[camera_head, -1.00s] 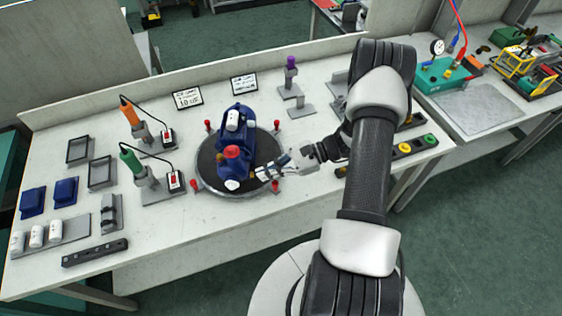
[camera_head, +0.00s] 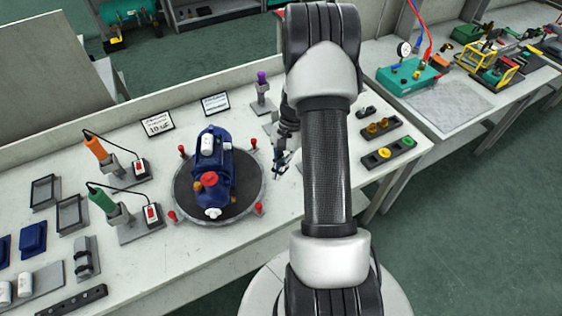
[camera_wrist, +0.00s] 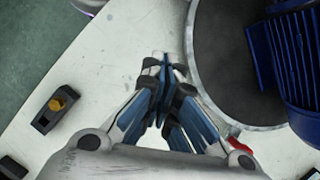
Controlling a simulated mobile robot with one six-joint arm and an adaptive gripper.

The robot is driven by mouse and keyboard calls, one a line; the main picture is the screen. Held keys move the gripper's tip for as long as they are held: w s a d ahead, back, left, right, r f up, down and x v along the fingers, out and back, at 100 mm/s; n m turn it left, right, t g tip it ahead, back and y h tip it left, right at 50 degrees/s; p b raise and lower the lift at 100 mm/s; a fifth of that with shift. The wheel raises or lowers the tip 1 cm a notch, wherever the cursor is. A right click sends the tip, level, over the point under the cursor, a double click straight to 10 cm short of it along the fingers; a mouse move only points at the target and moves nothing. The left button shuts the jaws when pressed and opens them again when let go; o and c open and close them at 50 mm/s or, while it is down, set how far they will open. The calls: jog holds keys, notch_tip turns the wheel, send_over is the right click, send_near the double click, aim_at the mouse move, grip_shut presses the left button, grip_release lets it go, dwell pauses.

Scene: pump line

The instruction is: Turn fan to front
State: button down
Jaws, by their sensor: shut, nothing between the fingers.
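A blue pump with a finned motor (camera_head: 222,165) stands on a round dark turntable with a grey rim (camera_head: 262,184). The pump's red cap (camera_head: 208,179) and white port face the near side, and the motor end points to the back. A fan cannot be made out clearly. My gripper (camera_head: 281,168) is just right of the turntable, low over the table and apart from the pump. In the wrist view my gripper (camera_wrist: 163,72) is shut and empty. The blue motor fins (camera_wrist: 285,55) and the turntable rim (camera_wrist: 238,116) show at its right.
Several red pegs (camera_head: 259,208) surround the turntable. Green (camera_head: 103,198) and orange (camera_head: 96,146) tools on stands are at its left. Two small signs (camera_head: 157,123) stand behind. A block with coloured buttons (camera_head: 396,153) lies at the right. My arm hides part of the table.

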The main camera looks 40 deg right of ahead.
jog(key=b+x, duration=0.1)
jog(key=x, duration=0.3)
jog(key=a, duration=0.2)
jog(key=shift+s+a+r, duration=0.2)
jog(key=shift+s+a, duration=0.1)
jog(key=shift+s, duration=0.05)
jog(key=shift+s+a+r+b, duration=0.1)
jog(key=shift+s+a+b, duration=0.15)
jog(key=shift+a, duration=0.3)
jog(key=shift+a, duration=0.15)
